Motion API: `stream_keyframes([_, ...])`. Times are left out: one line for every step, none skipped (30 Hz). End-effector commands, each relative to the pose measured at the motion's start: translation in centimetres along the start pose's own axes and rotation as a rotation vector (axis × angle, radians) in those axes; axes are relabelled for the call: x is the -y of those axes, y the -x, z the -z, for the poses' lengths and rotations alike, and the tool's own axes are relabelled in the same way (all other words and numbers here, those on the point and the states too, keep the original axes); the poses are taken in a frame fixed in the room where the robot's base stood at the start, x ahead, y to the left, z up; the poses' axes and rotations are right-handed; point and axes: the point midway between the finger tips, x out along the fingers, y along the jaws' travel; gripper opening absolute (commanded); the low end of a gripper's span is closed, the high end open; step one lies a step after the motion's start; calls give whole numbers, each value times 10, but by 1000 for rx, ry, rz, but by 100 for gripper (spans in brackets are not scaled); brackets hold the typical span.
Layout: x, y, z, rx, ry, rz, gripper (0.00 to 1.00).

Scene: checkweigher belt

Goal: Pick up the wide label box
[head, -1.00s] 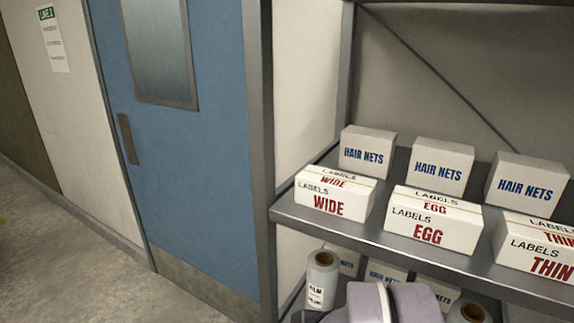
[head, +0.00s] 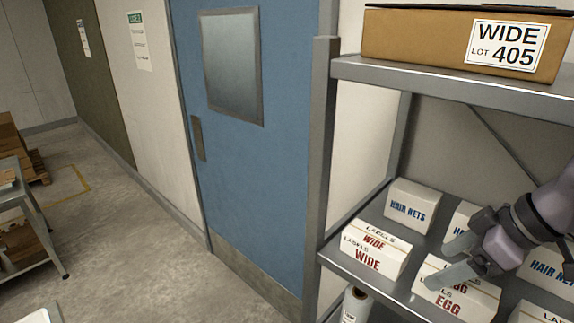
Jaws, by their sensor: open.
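The wide label box (head: 375,251) is a white carton with red "WIDE" lettering. It stands at the left front of the middle shelf (head: 385,291). My gripper (head: 447,262) is open at the right, in front of the egg label box (head: 452,305) in this view, and partly hides it. The gripper's fingers point left, toward the wide label box. A gap shows between the fingertips and that box. Nothing shows between the fingers.
Hair nets boxes (head: 411,205) stand behind the label boxes. A brown carton (head: 420,38) marked "WIDE LOT 405" sits on the upper shelf. A shelf post (head: 322,150) is left of the wide label box. A film roll (head: 355,305) stands below.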

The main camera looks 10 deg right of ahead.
Motion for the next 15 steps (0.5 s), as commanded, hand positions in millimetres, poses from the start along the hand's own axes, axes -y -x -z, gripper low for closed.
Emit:
stream_keyframes([0, -6, 8, 1, 9, 5, 78])
stream_keyframes([1, -10, 14, 1, 11, 5, 78])
stream_keyframes([1, -16, 24, 0, 13, 6, 78])
stream_keyframes([1, -20, 31, 0, 12, 5, 78])
stream_keyframes([1, -24, 38, 1, 11, 5, 78])
stream_keyframes([1, -29, 46, 1, 11, 5, 78])
stream_keyframes([1, -32, 52, 1, 10, 5, 78])
stream_keyframes([1, -34, 57, 1, 10, 3, 78])
stream_keyframes([1, -37, 62, 0, 8, 3, 78])
stream_keyframes([1, -38, 64, 1, 8, 3, 78])
stream_keyframes([1, -40, 67, 1, 8, 2, 78])
stream_keyframes([1, -43, 72, 1, 9, 2, 78])
stream_keyframes([1, -45, 77, 1, 9, 2, 78])
stream_keyframes([2, -49, 83, 1, 10, 3, 78])
stream_keyframes([2, -54, 91, 1, 11, 4, 78])
